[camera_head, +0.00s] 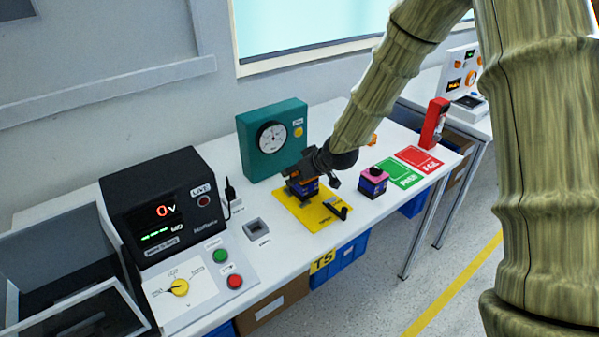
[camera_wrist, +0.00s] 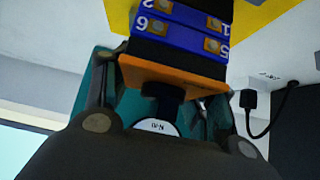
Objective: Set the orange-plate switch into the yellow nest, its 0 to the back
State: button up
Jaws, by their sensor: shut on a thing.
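The orange-plate switch (camera_wrist: 172,74) has a blue terminal body with several numbers on it. Its orange plate faces my gripper (camera_wrist: 163,95), which is shut on it at the black knob below the plate. In the head view the switch (camera_head: 304,190) is partly hidden by my gripper (camera_head: 303,180). It is over the back left part of the yellow nest (camera_head: 317,218). Whether it touches the nest I cannot tell. The yellow nest also shows at the top of the wrist view (camera_wrist: 262,14). The 0 mark cannot be made out.
A second switch with a pink plate (camera_head: 373,184) stands right of the nest, beside the green PASS mat (camera_head: 400,173) and the red FAIL mat (camera_head: 419,160). A teal gauge box (camera_head: 258,152) stands behind. A grey socket (camera_head: 256,229) and a black meter (camera_head: 158,212) are left.

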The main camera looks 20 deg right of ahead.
jog(key=o, duration=1.1)
jog(key=shift+f, duration=0.1)
jog(key=shift+o, duration=0.2)
jog(key=shift+r, duration=0.25)
jog(key=v, duration=1.2)
jog(key=shift+f, duration=0.1)
jog(key=shift+s+d, duration=0.1)
